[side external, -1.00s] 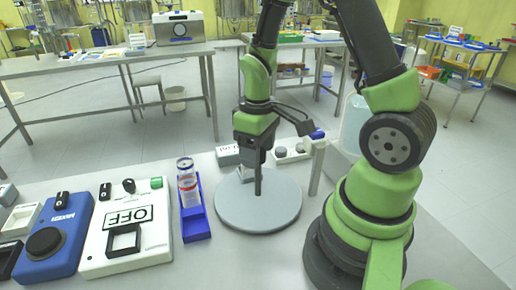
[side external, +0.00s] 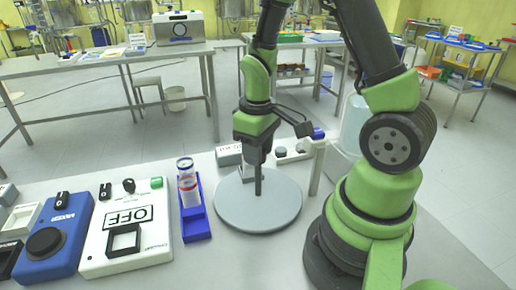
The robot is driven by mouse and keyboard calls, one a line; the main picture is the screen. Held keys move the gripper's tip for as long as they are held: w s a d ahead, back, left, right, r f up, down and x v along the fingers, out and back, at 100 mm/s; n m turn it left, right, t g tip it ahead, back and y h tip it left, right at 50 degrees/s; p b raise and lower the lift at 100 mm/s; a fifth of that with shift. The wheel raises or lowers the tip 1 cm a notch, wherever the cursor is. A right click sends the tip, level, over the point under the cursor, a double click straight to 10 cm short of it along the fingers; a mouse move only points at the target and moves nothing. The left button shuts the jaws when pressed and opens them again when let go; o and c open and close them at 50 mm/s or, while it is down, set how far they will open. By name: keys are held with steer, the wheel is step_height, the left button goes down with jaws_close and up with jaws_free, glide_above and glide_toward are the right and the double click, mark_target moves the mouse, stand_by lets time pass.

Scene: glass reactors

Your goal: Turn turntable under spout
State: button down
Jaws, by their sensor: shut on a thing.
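The turntable (side external: 232,210) is a round, flat grey disc on the light bench. My gripper (side external: 258,180) points straight down over the disc's back half, its dark fingertips close to the surface. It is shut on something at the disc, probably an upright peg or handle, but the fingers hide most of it. A small pale block (side external: 246,173) shows just left of the fingers.
A blue rack (side external: 196,218) with a red-marked tube (side external: 187,177) stands close to the disc's left. Further left are a white device reading OFF (side external: 125,240) and a blue mixer (side external: 55,235). A grey labelled box (side external: 228,155) and small round parts (side external: 290,154) lie behind the disc.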

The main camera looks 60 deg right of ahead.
steer(key=shift+m, duration=8.8)
steer(key=c, duration=0.7)
jaws_free()
steer(key=shift+c, duration=0.2)
steer(key=shift+r, duration=0.1)
